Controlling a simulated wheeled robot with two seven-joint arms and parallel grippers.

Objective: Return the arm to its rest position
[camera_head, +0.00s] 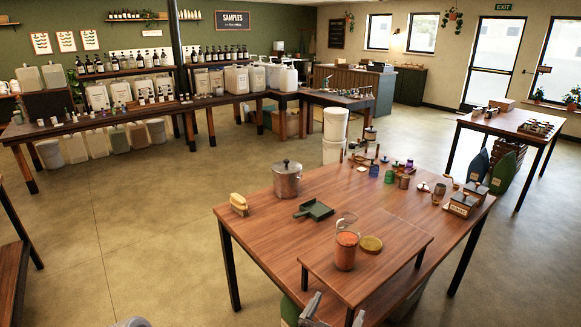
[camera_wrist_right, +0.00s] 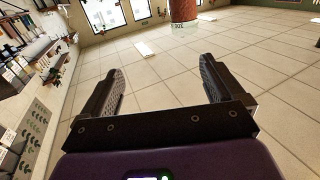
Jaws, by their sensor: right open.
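My right gripper (camera_head: 312,308) shows at the bottom edge of the head view, in front of the near side of the wooden table (camera_head: 265,235). In the right wrist view the right gripper (camera_wrist_right: 160,78) is open, its two dark fingers wide apart with nothing between them. Tiled floor (camera_wrist_right: 165,100) shows beyond the fingers. Most of the right arm is out of the head view. My left gripper is not seen.
The table holds a glass jar with orange contents (camera_head: 346,252), a round lid (camera_head: 371,244), a green dustpan (camera_head: 314,210), a brush (camera_head: 239,204) and a metal pot (camera_head: 287,180). White buckets (camera_head: 334,150) stand behind it.

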